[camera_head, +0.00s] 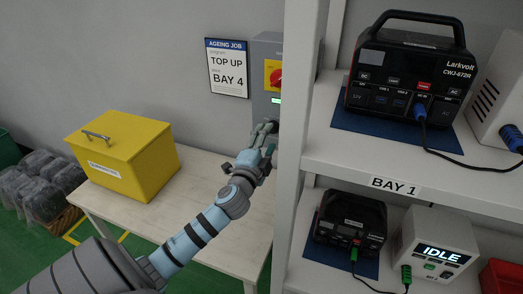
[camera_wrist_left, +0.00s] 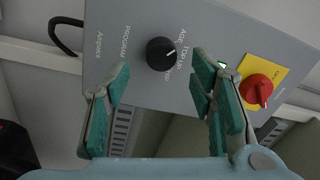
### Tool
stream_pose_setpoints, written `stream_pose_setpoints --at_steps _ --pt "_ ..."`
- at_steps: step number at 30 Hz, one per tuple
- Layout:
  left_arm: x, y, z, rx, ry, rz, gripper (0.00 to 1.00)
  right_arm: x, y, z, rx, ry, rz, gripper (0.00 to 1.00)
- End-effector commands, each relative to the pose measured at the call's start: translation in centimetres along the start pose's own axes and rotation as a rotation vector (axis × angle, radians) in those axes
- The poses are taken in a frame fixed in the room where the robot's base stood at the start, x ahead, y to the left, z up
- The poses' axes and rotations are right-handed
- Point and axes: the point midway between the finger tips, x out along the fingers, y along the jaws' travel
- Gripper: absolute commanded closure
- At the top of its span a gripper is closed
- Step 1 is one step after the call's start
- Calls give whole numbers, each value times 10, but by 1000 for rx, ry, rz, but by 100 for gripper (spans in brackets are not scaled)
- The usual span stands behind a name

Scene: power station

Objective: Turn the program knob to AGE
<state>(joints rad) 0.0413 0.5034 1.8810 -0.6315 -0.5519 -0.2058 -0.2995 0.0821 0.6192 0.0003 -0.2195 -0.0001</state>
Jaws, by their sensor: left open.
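The grey control box (camera_head: 267,50) hangs on the wall behind the shelf post. Its black program knob (camera_wrist_left: 160,53) shows in the left wrist view, with a pale mark pointing right and slightly up towards small lettering. AGE and TOP UP are printed to its right; I cannot tell exactly which one the mark meets. My left gripper (camera_head: 263,136) is at the lower part of the box. In the left wrist view its open, empty fingers (camera_wrist_left: 160,90) are apart, with the knob between and beyond their tips. The knob is not visible in the head view. My right gripper is not in view.
A red switch on a yellow plate (camera_wrist_left: 256,88) is beside the right finger. The white shelf post (camera_head: 298,110) stands close right of my left gripper. A yellow box (camera_head: 124,155) sits on the table (camera_head: 190,215). A wall sign (camera_head: 227,68) reads TOP UP, BAY 4.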

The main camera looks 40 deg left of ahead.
Motion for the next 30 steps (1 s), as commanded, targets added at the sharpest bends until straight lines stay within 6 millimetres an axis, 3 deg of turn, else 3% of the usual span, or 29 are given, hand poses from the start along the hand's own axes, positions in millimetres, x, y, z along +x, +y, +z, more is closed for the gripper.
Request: stream_pose_setpoints --at_steps 6,10,27,30 --pt "-60 1 0 0 1 3 50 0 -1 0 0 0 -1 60" --pt "-79 1 0 -1 0 3 50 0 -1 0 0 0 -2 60" --pt "-83 0 0 -2 -2 2 50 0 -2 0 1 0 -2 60" --pt "-91 13 8 -60 -51 46 50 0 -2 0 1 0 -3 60"
